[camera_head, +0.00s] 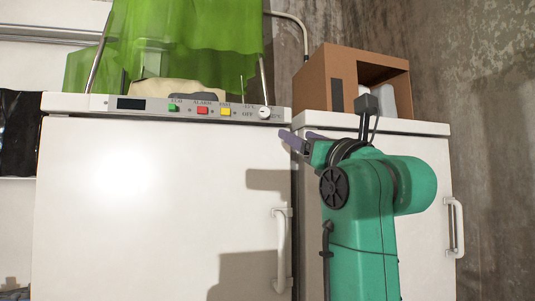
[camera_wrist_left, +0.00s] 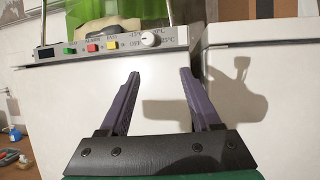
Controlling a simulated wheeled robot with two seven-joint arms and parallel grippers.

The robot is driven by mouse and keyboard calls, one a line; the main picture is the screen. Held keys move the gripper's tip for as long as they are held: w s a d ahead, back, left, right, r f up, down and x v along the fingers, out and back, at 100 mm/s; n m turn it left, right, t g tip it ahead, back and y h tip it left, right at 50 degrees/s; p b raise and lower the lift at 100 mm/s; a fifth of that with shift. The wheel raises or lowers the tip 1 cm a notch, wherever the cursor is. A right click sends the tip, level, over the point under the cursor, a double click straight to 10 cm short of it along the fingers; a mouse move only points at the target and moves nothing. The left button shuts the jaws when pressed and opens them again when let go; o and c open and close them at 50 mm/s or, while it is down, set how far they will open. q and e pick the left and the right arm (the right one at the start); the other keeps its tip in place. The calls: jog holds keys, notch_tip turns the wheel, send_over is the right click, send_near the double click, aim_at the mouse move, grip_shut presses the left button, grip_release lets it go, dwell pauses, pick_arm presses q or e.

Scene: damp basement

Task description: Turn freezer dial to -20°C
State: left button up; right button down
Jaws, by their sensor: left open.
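The freezer dial (camera_head: 264,113) is a small round white knob at the right end of the control panel (camera_head: 150,105) along the freezer's top front edge. The dial also shows in the left wrist view (camera_wrist_left: 150,39), with small temperature markings around it that are too blurred to read in full. My left gripper (camera_head: 299,137) is just right of and below the dial, apart from it. In the left wrist view its two purple-grey fingers (camera_wrist_left: 161,74) are spread with nothing between them, and the dial is above and beyond their tips. My right gripper is in neither view.
Green, red and yellow buttons (camera_head: 202,110) and a dark display (camera_head: 131,103) sit left of the dial. A second white freezer (camera_head: 430,180) stands on the right with a cardboard box (camera_head: 318,82) on top. Green cloth (camera_head: 190,35) hangs above the panel. A handle (camera_head: 282,248) juts from the freezer door.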

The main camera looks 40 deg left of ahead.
pick_arm(q)
jog(key=s+r+n+h, duration=0.1)
jog(key=s+r, duration=0.2)
jog(key=s, duration=0.1)
jog(key=p, duration=0.3)
send_near(265, 113)
jog(key=shift+t, duration=0.4)
jog(key=p+x, duration=0.1)
jog(key=x, duration=0.2)
jog(key=p+x, duration=0.1)
jog(key=x, duration=0.1)
jog(key=p+x, duration=0.1)
jog(key=x, duration=0.2)
jog(key=shift+s+a+r+p, duration=0.15)
jog(key=shift+s+a+p, duration=0.05)
jog(key=shift+a+p, duration=0.2)
jog(key=shift+w+a, duration=0.3)
jog(key=shift+w, duration=0.1)
jog(key=shift+d, duration=0.1)
grip_shut()
